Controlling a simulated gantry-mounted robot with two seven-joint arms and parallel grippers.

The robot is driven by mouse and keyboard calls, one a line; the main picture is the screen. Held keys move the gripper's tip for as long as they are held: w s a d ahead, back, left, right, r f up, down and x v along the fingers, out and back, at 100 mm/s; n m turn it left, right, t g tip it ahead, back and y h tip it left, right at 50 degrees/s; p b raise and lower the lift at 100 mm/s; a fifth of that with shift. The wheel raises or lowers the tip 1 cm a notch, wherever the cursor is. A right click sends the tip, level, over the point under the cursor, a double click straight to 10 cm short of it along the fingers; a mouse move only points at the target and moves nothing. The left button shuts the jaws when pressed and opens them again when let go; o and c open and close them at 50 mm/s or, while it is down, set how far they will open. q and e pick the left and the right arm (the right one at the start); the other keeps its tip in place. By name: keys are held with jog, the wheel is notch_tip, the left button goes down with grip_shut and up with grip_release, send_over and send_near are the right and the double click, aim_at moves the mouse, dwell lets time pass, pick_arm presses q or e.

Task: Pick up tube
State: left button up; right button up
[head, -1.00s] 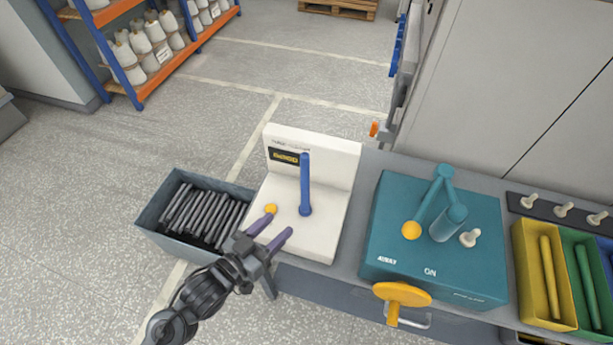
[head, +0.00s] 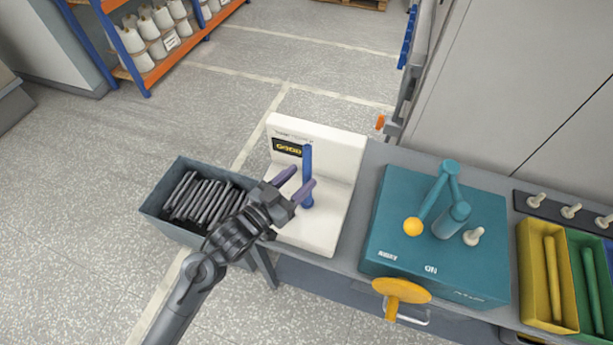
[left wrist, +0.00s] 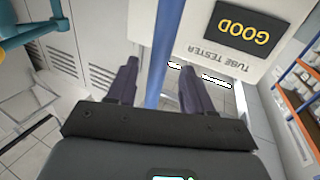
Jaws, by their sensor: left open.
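A blue tube (head: 308,172) stands upright on the white tube tester (head: 340,160), whose display reads GOOD. My left gripper (head: 300,182) is open, its two purple fingers close to the tube at the tester's front left. In the left wrist view the tube (left wrist: 166,50) runs between the two open fingers (left wrist: 160,85), with gaps to either side. The tester's panel (left wrist: 205,55) shows behind it there. My right gripper is not in view.
A grey bin (head: 165,220) of dark tubes stands left of the tester, below my arm. A teal machine (head: 400,200) with a yellow knob stands to the right. Yellow (head: 535,270) and green (head: 580,255) trays holding tubes lie farther right.

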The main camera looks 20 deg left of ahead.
aim_at(304, 175)
pick_arm(q)
jog(key=x, duration=0.3)
jog(key=shift+w+d+r, duration=0.15)
grip_shut()
jog(key=shift+r, duration=0.1)
